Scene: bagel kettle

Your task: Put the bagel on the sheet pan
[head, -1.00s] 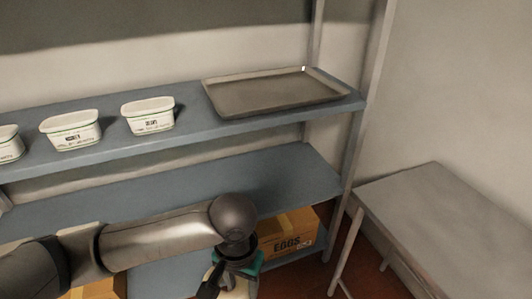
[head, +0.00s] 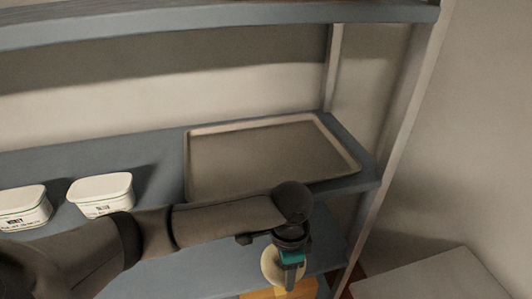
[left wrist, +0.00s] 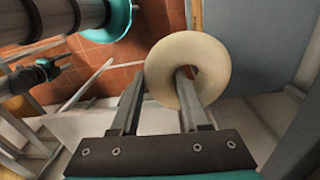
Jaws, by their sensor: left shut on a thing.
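The sheet pan (head: 262,155), grey with a pale rim, lies empty on the upper of the two blue shelf levels below the top board. My left gripper (head: 284,275) is in front of and below the pan's front edge in the head view, pointing down. It is shut on the bagel (head: 268,266), a pale ring. In the left wrist view the bagel (left wrist: 214,62) hangs at the fingertips (left wrist: 158,82), with one finger through its hole and its ring wall between the fingers. My forearm covers the pan's front edge in part.
Two white tubs (head: 100,194) stand left of the pan on the same shelf. A shelf board (head: 220,22) runs above the pan. A shelf post (head: 400,140) stands at the right. A table (head: 430,280) is at lower right, and a carton (head: 285,291) sits below.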

